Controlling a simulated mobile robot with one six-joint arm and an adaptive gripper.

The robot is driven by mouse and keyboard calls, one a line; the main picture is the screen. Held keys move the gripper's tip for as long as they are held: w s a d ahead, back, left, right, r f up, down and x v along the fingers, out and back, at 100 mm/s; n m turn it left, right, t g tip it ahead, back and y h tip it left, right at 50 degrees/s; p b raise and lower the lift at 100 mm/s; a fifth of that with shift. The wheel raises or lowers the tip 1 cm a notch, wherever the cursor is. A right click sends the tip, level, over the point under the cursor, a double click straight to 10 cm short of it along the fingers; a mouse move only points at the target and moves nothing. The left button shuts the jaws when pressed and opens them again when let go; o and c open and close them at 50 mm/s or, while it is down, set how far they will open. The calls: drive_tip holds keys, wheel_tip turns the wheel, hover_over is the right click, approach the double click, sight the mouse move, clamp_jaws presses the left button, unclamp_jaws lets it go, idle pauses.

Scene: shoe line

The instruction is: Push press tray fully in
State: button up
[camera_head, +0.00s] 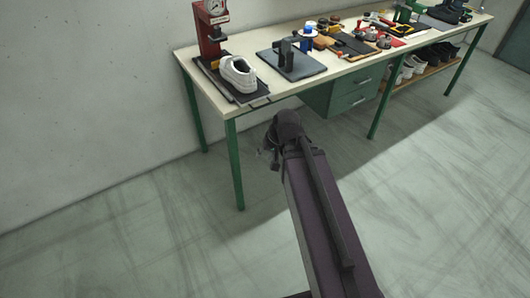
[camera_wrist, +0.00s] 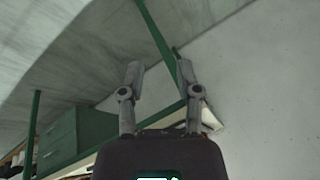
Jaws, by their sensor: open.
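The red press (camera_head: 209,30) with a round gauge stands at the left end of the workbench. A dark flat tray (camera_head: 252,98) reaches forward from its foot toward the bench's front edge. A white shoe (camera_head: 238,74) sits on the tray. My gripper (camera_head: 268,156) is in front of the bench, below the top's front edge and apart from the tray. In the wrist view my gripper (camera_wrist: 158,74) shows two fingers spread apart with nothing between them. The tray cannot be made out clearly there.
The workbench (camera_head: 285,92) has green legs and a green drawer unit (camera_head: 345,92), also in the wrist view (camera_wrist: 77,138). A dark plate with a black fixture (camera_head: 290,60) stands right of the tray. Tools crowd the bench farther right. The floor in front is clear.

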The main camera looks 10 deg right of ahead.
drive_tip(key=c, duration=0.3)
drive_tip(key=shift+w+a+f+m+t+y+b, duration=0.15)
drive_tip(key=shift+w+f+m+t+b, duration=0.15)
drive_tip(key=shift+m, duration=0.25)
drive_tip(key=shift+w+d+f+m+t+y+b, duration=0.1)
drive_tip(key=shift+w+m+t+y+b, duration=0.1)
drive_tip(key=shift+w+m+b, duration=0.3)
clamp_jaws()
drive_tip(key=w+d+m+t+b, duration=0.4)
drive_tip(key=w+m+t+b, duration=0.1)
drive_tip(key=m, duration=0.9)
drive_tip(key=w+d+r+m+t+b, duration=0.1)
drive_tip(key=w+d+m+t+b, duration=0.2)
drive_tip(key=m, duration=1.1)
drive_tip(key=shift+w+d+r+t+y+b, duration=0.25)
drive_tip(key=shift+w+d+t+y+b, duration=0.1)
drive_tip(key=shift+w+t+b, duration=1.2)
drive_tip(key=shift+m, duration=0.25)
